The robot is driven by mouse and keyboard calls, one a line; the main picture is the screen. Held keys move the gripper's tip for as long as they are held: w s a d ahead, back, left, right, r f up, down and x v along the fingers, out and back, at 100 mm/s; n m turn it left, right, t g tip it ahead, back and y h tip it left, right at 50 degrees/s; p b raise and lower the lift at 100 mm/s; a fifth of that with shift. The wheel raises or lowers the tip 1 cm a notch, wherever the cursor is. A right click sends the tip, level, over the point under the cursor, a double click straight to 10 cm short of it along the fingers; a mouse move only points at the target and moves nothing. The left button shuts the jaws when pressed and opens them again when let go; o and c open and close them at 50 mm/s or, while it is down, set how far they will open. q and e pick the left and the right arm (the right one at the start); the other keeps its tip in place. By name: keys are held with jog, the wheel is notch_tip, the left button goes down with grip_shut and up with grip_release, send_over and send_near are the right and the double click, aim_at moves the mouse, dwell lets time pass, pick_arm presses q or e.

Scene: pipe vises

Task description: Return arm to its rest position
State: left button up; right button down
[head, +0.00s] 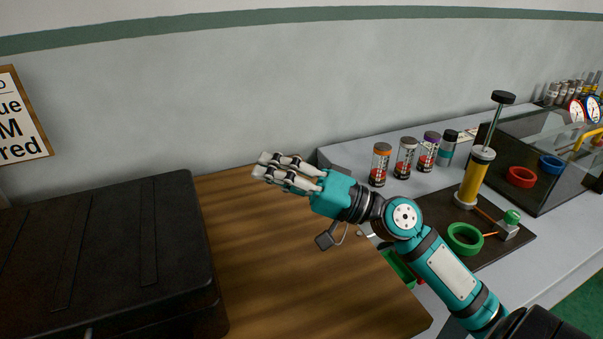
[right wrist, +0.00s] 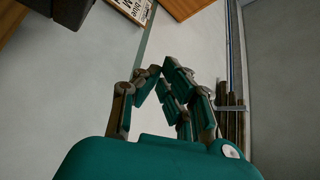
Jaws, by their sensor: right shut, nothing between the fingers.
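My right arm reaches in from the lower right of the head view, teal and black. My right gripper (head: 268,168) points left and is held over the wooden table top (head: 300,285). Its fingers are together with nothing between them. In the right wrist view the fingers of the gripper (right wrist: 158,72) also come together, with the wall behind them. No part of my left gripper shows in either view.
A large black case (head: 100,250) stands at the left. A grey counter (head: 350,152) at the right bears several small jars (head: 381,165), a yellow hand pump (head: 474,180), a green ring (head: 465,238) and a clear-walled box (head: 540,190). Bare table lies between case and arm.

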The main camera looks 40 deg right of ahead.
jog(key=shift+s+d, duration=1.75)
jog(key=shift+s, duration=0.1)
